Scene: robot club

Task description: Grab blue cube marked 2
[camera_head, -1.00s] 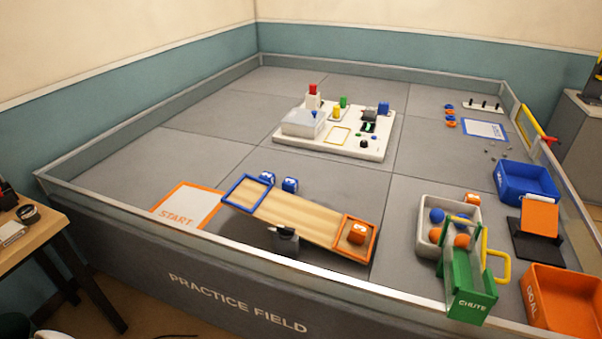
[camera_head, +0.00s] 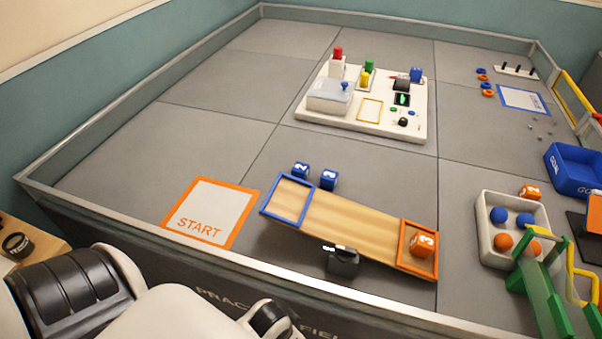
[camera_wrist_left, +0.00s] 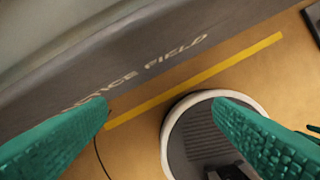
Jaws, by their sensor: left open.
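The left blue cube (camera_head: 300,170) has a white mark that looks like a 2. The right blue cube (camera_head: 329,180) also has a white mark, too small to read surely. My left gripper (camera_wrist_left: 160,110) has its green fingers wide apart with nothing between them, above the floor outside the field wall. In the head view my left arm crosses the lower left; its fingers do not show. My right gripper is not in view.
The field's wall edge (camera_head: 140,232) lies between my left arm and the cubes. The board (camera_head: 350,222) carries an orange cube (camera_head: 423,244) at its right end. A white console (camera_head: 345,117) stands behind. Floor left of the cubes is clear around the START mat (camera_head: 211,208).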

